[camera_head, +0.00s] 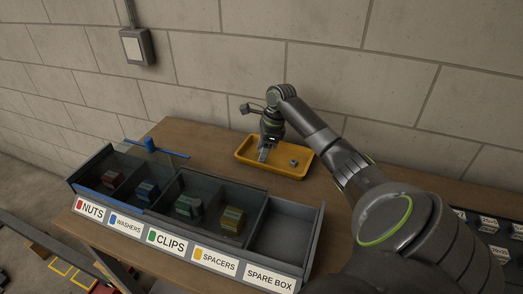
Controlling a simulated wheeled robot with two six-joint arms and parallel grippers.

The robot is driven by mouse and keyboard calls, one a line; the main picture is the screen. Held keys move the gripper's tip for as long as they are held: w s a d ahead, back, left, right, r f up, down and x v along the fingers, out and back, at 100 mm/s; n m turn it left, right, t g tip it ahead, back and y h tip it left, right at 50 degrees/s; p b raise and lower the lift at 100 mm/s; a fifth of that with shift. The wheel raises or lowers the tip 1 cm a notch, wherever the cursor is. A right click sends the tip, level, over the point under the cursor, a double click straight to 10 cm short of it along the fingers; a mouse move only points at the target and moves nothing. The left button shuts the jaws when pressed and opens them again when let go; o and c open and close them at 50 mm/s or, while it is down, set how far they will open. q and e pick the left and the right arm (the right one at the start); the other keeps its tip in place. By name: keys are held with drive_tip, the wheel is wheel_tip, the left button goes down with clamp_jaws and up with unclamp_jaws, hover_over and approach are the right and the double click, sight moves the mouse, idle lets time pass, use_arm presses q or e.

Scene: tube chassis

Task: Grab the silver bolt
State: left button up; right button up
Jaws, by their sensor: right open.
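A small grey metallic piece, which looks like the silver bolt (293,162), lies in the yellow tray (297,174), right of the middle. It is too small to make out its exact shape. My right gripper (263,156) points down over the left part of the tray, open, to the left of the metallic piece and apart from it. I cannot tell whether the fingertips touch the tray floor. My left gripper is not in view.
A grey bin (293,243) with labelled compartments stands in front of the tray; several hold coloured parts, and the spare box looks empty. A brick wall (300,45) backs the wooden table (185,134).

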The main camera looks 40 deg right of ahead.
drive_tip(key=c, duration=0.7)
